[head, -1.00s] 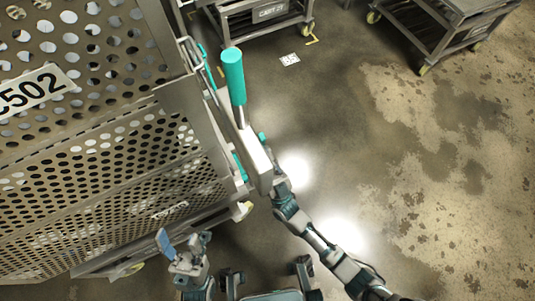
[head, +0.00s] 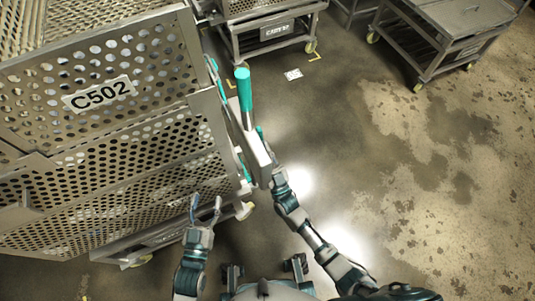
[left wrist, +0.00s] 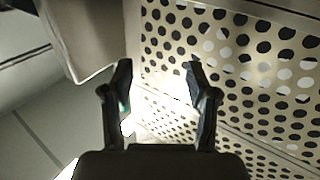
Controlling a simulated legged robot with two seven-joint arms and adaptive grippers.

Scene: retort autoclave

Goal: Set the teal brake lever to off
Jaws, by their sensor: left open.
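The teal brake lever (head: 244,95) stands up at the right corner of the perforated cart, a teal grip on a grey shank above a pale bar. My left gripper (head: 206,202) is open and empty, fingers up, in front of the cart's lower perforated side, below and left of the lever and apart from it. In the left wrist view the open fingers (left wrist: 160,80) face the perforated panel, with nothing between them; the lever's grip does not show there. My right arm reaches up to the bar's lower end, where its gripper is hidden.
The perforated cart (head: 185,45) with the C502 label (head: 100,94) fills the left. Other carts (head: 270,35) stand at the back and the back right (head: 445,40). The stained concrete floor (head: 400,190) on the right is clear.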

